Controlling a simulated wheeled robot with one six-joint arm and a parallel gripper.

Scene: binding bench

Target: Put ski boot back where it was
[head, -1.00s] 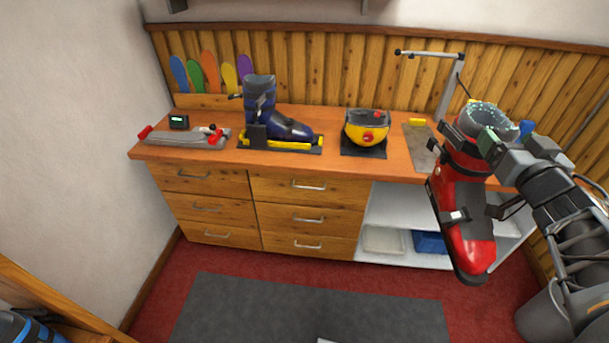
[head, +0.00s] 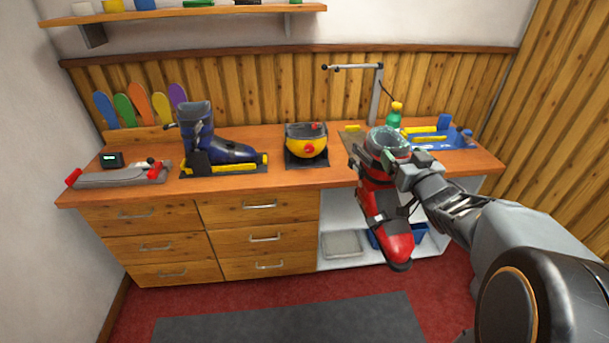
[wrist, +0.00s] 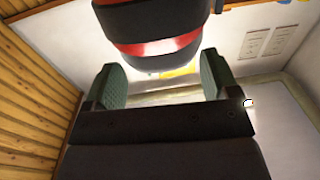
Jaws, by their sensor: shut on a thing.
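A red and black ski boot (head: 388,222) hangs in front of the bench's right part, toe pointing down, with a greyish liner at its top. My gripper (head: 397,166) is shut on its upper cuff. In the wrist view the boot (wrist: 158,40) shows as a black and red curved part just beyond my two green-padded fingers (wrist: 163,78); the exact contact is hidden there. A blue ski boot (head: 226,150) stands upright on a black and yellow holder (head: 225,172) on the bench.
The wooden bench (head: 285,178) also bears a yellow domed device (head: 306,146), a grey tool with red handles (head: 115,178), a green bottle (head: 394,116) and a blue tray (head: 450,140). Blue and clear bins (head: 342,244) sit on the open shelf below. A wall shelf (head: 190,13) runs above.

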